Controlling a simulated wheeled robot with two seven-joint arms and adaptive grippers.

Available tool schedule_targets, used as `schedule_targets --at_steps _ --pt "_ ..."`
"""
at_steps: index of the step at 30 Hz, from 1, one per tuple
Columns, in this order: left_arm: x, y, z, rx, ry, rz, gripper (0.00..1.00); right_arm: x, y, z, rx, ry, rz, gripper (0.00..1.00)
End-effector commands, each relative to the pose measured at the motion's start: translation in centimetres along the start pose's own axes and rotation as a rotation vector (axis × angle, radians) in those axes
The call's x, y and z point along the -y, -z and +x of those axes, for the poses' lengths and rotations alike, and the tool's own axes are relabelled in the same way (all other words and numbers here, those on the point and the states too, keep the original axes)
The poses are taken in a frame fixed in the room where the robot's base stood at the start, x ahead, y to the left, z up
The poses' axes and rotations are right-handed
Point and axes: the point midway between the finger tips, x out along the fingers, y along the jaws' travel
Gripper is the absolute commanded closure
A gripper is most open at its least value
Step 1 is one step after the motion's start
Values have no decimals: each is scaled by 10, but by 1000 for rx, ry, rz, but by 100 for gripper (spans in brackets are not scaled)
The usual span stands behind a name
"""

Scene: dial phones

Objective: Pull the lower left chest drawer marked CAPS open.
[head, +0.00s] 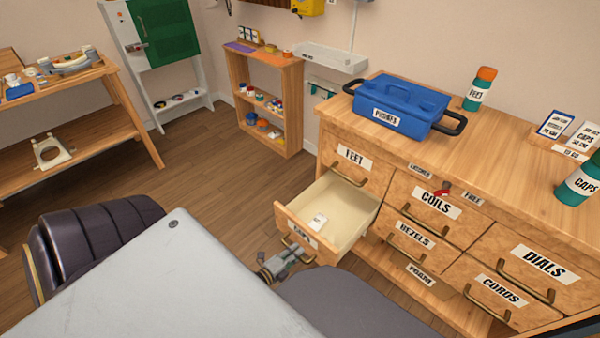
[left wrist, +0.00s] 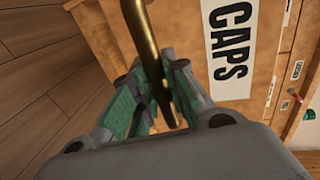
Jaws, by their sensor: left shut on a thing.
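The wooden chest stands at the right, and its lower left drawer, marked CAPS, (head: 345,222) is pulled out beneath the shut FEET drawer (head: 352,170). Its pale inside shows, with a small white item (head: 318,222) in it. Its front faces down and left in the head view; the CAPS label (left wrist: 232,50) reads clearly in the left wrist view. My left gripper (head: 285,258) is at this front, its green-padded fingers (left wrist: 152,100) shut on the brass handle (left wrist: 140,22). My right gripper is not in view.
Other drawers, COILS (head: 437,203), BEZELS (head: 416,234), DIALS (head: 540,262) and CORDS (head: 500,290), are shut. A blue carrier (head: 400,104) and bottles stand on the chest top. A low open shelf (head: 270,100) stands behind. Wooden floor (head: 215,165) is clear left of the drawer.

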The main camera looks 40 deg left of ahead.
Motion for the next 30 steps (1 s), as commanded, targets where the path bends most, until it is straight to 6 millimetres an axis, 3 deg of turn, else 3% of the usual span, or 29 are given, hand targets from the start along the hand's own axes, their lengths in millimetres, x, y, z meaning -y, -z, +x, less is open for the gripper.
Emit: schedule_targets --at_steps 14,15,20,30 --pt "-2 0 -7 1 -2 0 100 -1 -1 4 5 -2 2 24" --pt "-2 0 -7 1 -2 0 84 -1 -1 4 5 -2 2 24" --pt "-2 0 -7 1 -1 0 63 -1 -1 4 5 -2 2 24" --pt "-2 0 -7 0 0 0 63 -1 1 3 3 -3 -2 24"
